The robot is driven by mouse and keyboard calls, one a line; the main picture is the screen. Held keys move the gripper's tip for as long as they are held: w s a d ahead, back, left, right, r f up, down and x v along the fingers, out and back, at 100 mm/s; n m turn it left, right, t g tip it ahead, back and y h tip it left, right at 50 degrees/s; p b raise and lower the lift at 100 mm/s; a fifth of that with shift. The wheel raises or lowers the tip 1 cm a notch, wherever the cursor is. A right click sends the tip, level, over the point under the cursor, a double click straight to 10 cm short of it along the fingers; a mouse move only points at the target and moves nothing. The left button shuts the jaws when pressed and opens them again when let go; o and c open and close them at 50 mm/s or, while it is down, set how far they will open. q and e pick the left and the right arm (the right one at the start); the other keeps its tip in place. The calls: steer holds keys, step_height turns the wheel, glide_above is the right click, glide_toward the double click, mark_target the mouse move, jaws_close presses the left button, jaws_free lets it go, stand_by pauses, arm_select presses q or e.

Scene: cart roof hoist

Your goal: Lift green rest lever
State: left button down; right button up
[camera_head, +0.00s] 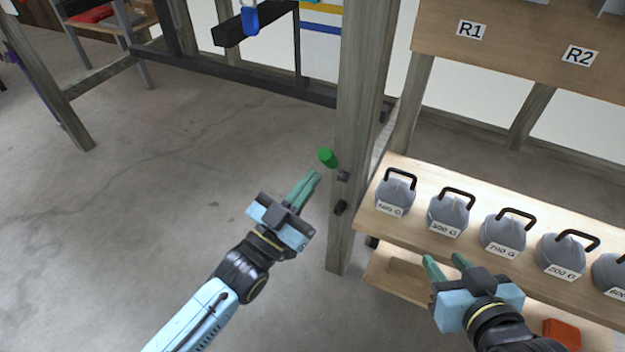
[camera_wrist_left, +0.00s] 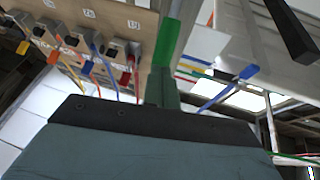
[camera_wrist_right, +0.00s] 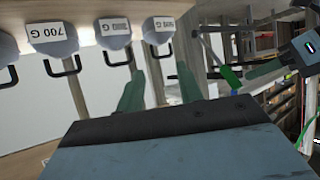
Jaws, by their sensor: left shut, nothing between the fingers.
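The green rest lever (camera_head: 327,157) sticks out from the wooden post (camera_head: 357,120), beside a small dark bracket (camera_head: 342,175). My left gripper (camera_head: 316,175) is shut and empty, with its fingertips just below the lever's end in the head view. In the left wrist view the lever (camera_wrist_left: 172,45) stands just past the fingertips (camera_wrist_left: 162,75); I cannot tell whether they touch. The right wrist view shows the lever (camera_wrist_right: 230,77) close to the left fingertips. My right gripper (camera_head: 444,260) is open and empty, in front of the weight shelf.
Several grey weights with black handles, such as one marked 700 G (camera_head: 503,232), stand on the wooden shelf (camera_head: 375,222) at right. A board with R1 and R2 labels (camera_head: 472,30) is above. A red-orange block (camera_head: 561,334) lies lower right. The floor at left is clear.

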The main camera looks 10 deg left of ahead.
steer(key=shift+w+a+r+t, duration=0.25)
steer(key=shift+r+t, duration=0.1)
steer(key=shift+r, duration=0.15)
steer(key=shift+w+a+r+t, duration=0.1)
steer(key=shift+w+r+t, duration=0.15)
steer(key=shift+r+t, duration=0.15)
